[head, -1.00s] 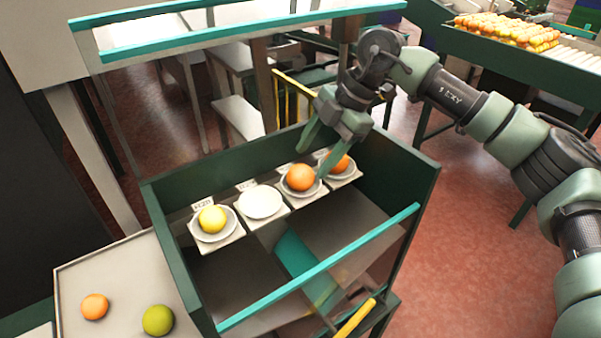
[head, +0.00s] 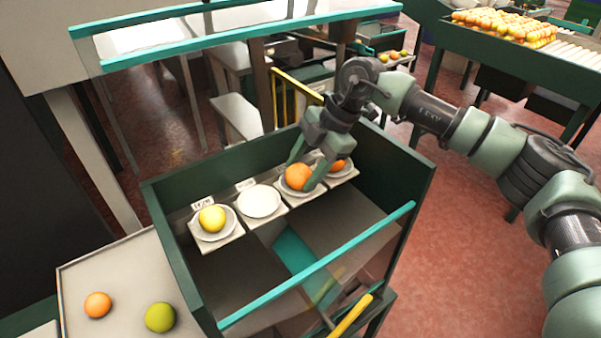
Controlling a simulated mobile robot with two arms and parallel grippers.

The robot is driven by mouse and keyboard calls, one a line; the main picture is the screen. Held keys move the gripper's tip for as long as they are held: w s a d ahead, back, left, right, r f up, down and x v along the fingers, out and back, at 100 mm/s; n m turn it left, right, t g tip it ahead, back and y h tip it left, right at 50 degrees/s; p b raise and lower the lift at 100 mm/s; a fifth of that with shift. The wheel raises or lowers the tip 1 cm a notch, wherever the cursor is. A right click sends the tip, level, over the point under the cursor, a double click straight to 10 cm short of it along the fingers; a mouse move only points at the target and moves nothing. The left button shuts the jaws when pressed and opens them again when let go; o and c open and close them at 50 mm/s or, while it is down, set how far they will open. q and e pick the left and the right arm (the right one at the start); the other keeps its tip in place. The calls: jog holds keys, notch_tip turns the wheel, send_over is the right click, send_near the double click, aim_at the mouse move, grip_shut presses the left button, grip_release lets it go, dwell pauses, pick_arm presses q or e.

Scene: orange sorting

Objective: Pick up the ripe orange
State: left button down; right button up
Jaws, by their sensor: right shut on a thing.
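My right gripper (head: 302,174) reaches down into the green-walled sorting bin and is shut on an orange fruit (head: 297,178). This orange is at the third white dish (head: 283,190) from the left, and a finger shows on each side of it. A yellow fruit (head: 212,218) sits in the leftmost dish. The second dish (head: 260,202) is empty. My left gripper is not in view.
The bin's teal front rail (head: 320,265) and green right wall (head: 408,215) surround the dishes. A side tray (head: 110,258) at lower left holds an orange (head: 97,305) and a green fruit (head: 159,317). A conveyor with many oranges (head: 505,25) stands at back right.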

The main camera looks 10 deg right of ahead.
aim_at(298, 167)
jog(key=shift+r, duration=0.1)
jog(key=shift+r+b, duration=0.55)
notch_tip(298, 167, up, 2)
jog(key=shift+d+r+b, duration=0.1)
jog(key=shift+b, duration=0.7)
jog(key=s+d+b, duration=0.2)
jog(key=s, duration=0.3)
jog(key=s+d+b, duration=0.2)
jog(key=s, duration=0.4)
jog(key=s+d+b, duration=0.2)
jog(key=s, duration=0.3)
jog(key=shift+s+d, duration=0.35)
